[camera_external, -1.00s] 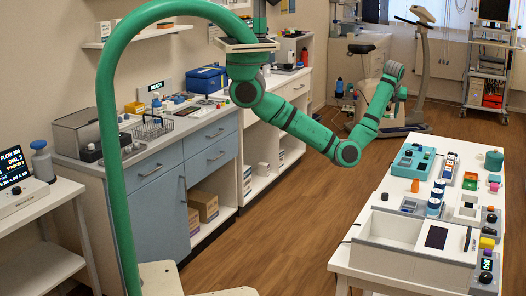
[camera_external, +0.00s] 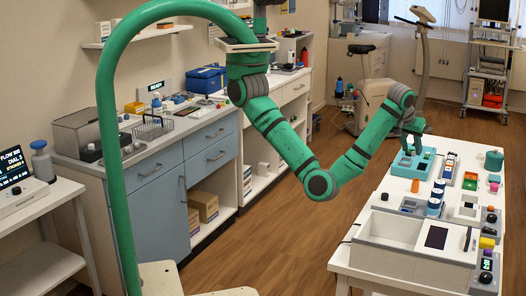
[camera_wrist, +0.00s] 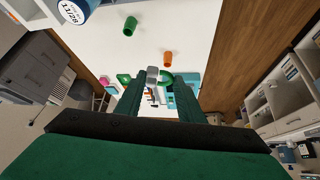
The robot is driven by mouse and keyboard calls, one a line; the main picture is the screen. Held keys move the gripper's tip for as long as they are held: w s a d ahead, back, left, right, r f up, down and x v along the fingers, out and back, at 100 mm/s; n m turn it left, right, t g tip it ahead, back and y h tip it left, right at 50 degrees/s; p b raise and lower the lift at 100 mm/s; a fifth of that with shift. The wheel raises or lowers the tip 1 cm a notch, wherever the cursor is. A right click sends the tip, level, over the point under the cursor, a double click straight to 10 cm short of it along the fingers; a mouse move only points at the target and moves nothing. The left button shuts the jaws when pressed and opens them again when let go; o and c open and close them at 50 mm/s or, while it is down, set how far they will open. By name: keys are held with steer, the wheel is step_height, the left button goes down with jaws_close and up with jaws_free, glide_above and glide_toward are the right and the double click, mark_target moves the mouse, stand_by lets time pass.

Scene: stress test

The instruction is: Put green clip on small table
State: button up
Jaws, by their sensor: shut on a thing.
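My gripper (camera_external: 412,147) is low over the teal tray (camera_external: 424,171) at the far end of the white table on the right. In the wrist view my gripper (camera_wrist: 158,86) is shut on the green clip (camera_wrist: 166,76), which shows as a curved green piece at the fingertips. A grey piece (camera_wrist: 152,75) shows beside it; whether it belongs to the clip I cannot tell. The clip cannot be made out in the external view. I cannot tell whether it touches the tray. Which table is the small table is unclear; a white side table (camera_external: 40,222) stands at the left.
An orange cylinder (camera_wrist: 168,59) and a green cylinder (camera_wrist: 130,26) stand near the gripper. Blue-and-white jars (camera_external: 434,206), a teal pot (camera_external: 494,161) and a white box (camera_external: 385,262) also occupy the right table. Open floor (camera_external: 300,235) lies between it and the counter.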

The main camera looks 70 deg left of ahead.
steer(key=s+d+f+m+h, duration=0.1)
steer(key=s+d+m, duration=0.1)
steer(key=s+d, duration=0.65)
steer(key=s+d+m+h, duration=0.15)
steer(key=s+d, duration=0.25)
steer(key=s, duration=1)
steer(key=s+d+f+m+h, duration=0.1)
steer(key=s+d+m, duration=0.2)
steer(key=s+d, duration=0.55)
steer(key=shift+t, duration=0.4)
steer(key=w+d+f, duration=0.1)
steer(key=d+f, duration=0.4)
steer(key=d, duration=0.1)
steer(key=w+d+f, duration=0.1)
steer(key=d+f, duration=0.2)
steer(key=shift+w+d+f, duration=0.15)
steer(key=shift+w+f, duration=0.15)
steer(key=shift+w+d+f, duration=0.25)
steer(key=shift+d+f, duration=0.2)
steer(key=shift+f, duration=1.65)
steer(key=shift+f, duration=0.1)
steer(key=o, duration=0.8)
